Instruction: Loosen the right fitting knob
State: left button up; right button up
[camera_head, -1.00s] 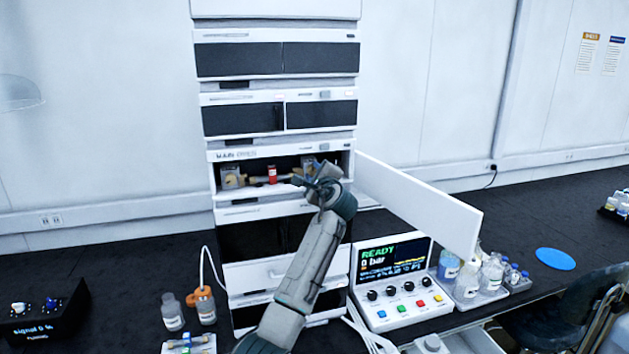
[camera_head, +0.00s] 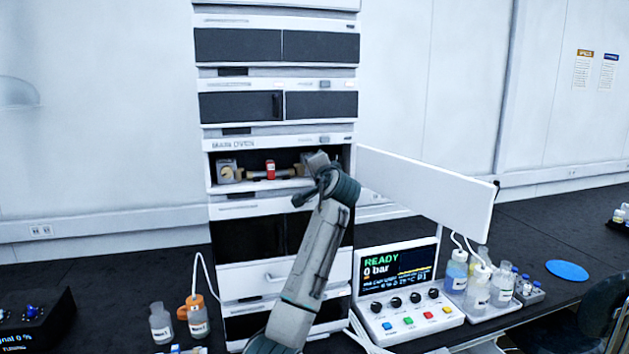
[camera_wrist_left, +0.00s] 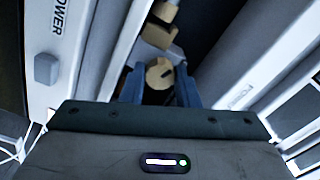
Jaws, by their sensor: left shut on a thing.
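The oven compartment (camera_head: 222,188) in the instrument stack is open. Inside it, a tan left fitting knob (camera_head: 227,174) sits at the left and a column with a red band (camera_head: 270,169) lies across the middle. The right fitting knob is tan and round with a dark slot, and shows in the left wrist view (camera_wrist_left: 157,72). My left gripper (camera_wrist_left: 159,88) is shut on this knob, with a blue finger on each side. In the head view my left arm and wrist hide most of that knob. My right gripper is not in view.
The open white oven door (camera_head: 430,190) sticks out to the right of my wrist. Below it stand a control box (camera_head: 398,290) reading READY and 0 bar, and several bottles (camera_head: 478,284). Two bottles (camera_head: 161,322) stand left of the stack.

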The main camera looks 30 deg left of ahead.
pick_arm(q)
jog(key=n+b, duration=0.4)
jog(key=shift+f+n, duration=0.3)
jog(key=shift+f, duration=0.1)
jog(key=shift+n+b, duration=0.8)
jog(key=shift+b, duration=0.15)
jog(key=shift+n+b, duration=0.55)
jog(key=shift+n, duration=0.15)
jog(key=shift+r+n+b, duration=0.1)
jog(key=shift+n+b, duration=0.45)
jog(key=shift+n, duration=0.45)
jog(key=o, duration=0.7)
jog(key=shift+r, duration=0.2)
